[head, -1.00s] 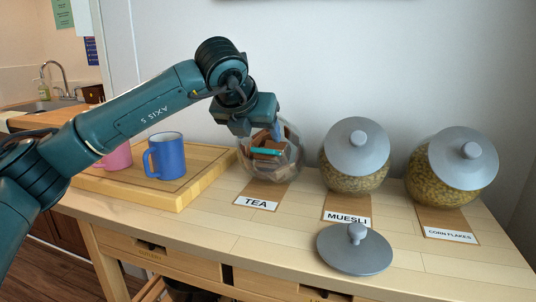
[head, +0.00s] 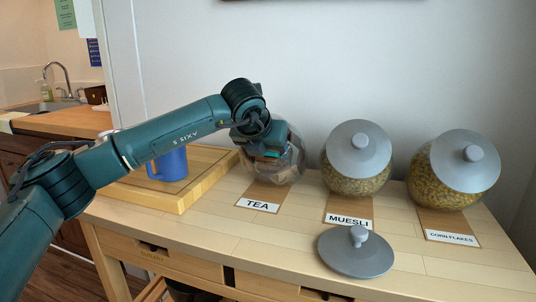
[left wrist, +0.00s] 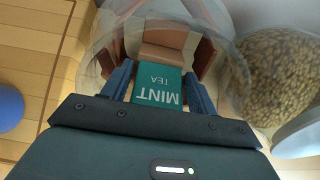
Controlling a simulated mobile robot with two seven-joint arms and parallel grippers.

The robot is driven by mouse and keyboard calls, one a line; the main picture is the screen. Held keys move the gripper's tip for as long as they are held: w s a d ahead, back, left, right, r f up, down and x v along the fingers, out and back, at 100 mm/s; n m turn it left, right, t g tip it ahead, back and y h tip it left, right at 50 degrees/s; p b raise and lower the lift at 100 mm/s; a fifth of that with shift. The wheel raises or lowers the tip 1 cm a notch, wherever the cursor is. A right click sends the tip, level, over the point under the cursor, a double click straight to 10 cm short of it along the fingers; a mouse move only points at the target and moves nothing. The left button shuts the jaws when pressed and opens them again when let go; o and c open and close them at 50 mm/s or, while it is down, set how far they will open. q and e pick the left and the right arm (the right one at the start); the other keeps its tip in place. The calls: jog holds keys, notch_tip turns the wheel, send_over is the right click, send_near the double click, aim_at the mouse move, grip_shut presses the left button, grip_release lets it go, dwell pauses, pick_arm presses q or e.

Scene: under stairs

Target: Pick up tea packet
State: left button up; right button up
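The open glass tea jar (head: 292,172) stands on the table behind its TEA label, with several packets inside. My left gripper (head: 264,150) reaches down into the jar from above. In the left wrist view a teal packet marked MINT TEA (left wrist: 157,92) lies between the two blue fingers of my left gripper (left wrist: 160,75). The fingers are apart, one on each side of the packet, and I see no firm grip on it. Brown packets (left wrist: 165,38) lie beyond it. In the head view the gripper mostly hides the packets. My right gripper is not in view.
A grey lid (head: 356,252) lies at the table's front. Lidded muesli (head: 358,178) and corn flakes (head: 440,182) jars stand to the right. A blue mug (head: 170,165) sits on a wooden board (head: 195,190) at left, partly behind my arm. The table front beside the TEA label is clear.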

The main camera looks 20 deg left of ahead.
pick_arm(q)
jog(key=c, duration=0.6)
jog(key=shift+s+r, duration=0.1)
jog(key=shift+s+r, duration=0.2)
jog(key=shift+r, duration=0.05)
jog(key=s+r, duration=0.2)
jog(key=s, duration=0.2)
jog(key=s+r, duration=0.3)
jog(key=s, duration=0.2)
jog(key=s+r, duration=0.2)
jog(key=s, duration=0.2)
jog(key=shift+s+a+r+b, duration=0.2)
jog(key=shift+s+a+b, duration=0.05)
jog(key=shift+b, duration=0.15)
